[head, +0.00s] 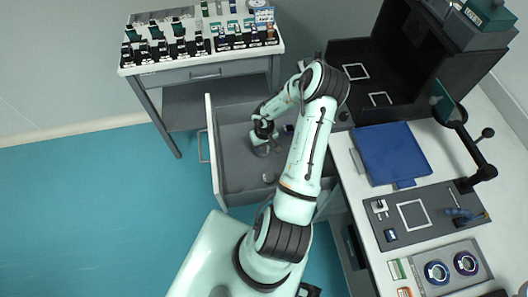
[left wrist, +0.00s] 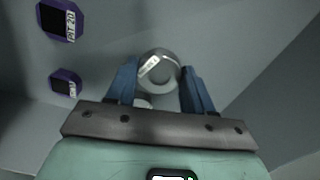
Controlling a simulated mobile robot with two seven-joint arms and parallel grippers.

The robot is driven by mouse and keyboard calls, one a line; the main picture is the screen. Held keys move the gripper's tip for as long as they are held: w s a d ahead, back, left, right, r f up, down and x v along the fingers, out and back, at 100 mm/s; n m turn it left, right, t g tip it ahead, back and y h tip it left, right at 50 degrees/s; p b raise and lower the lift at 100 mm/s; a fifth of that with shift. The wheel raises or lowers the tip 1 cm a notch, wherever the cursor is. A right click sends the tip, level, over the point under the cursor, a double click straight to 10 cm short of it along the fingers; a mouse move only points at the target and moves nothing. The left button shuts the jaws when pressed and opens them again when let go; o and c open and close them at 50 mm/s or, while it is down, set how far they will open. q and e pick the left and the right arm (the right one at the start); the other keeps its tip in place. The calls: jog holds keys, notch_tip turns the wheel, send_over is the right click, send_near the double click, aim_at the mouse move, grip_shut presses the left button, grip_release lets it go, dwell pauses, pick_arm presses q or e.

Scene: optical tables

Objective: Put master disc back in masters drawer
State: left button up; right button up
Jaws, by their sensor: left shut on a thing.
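The masters drawer (head: 234,180) is pulled open, a grey tray with a pale rim, between the cart and the white bench. My left gripper (head: 264,149) is low inside it. In the left wrist view, my left gripper (left wrist: 158,88) is shut on a silver, round master disc (left wrist: 158,66) with a white label, between its blue fingers. Another pale round shape (left wrist: 143,101) shows partly below it. A small grey round piece (head: 268,177) lies in the drawer. I cannot tell whether the held disc touches the drawer floor. My right gripper is not in view.
Two purple-framed tags (left wrist: 60,20) show at left in the wrist view. A cart (head: 205,72) with several dark holders stands behind the drawer. The bench at right holds a blue tray (head: 392,153) and a grey mat (head: 440,226). Blue floor (head: 90,210) is clear at left.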

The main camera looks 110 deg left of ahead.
aim_at(264, 149)
pick_arm(q)
notch_tip(264, 149, down, 4)
jog(key=shift+r, duration=0.15)
jog(key=shift+b, duration=0.35)
jog(key=o, duration=1.2)
jog(key=shift+r+p, duration=0.3)
jog(key=shift+r, duration=0.05)
notch_tip(264, 149, up, 11)
jog(key=shift+r+p, duration=0.2)
jog(key=shift+p, duration=0.45)
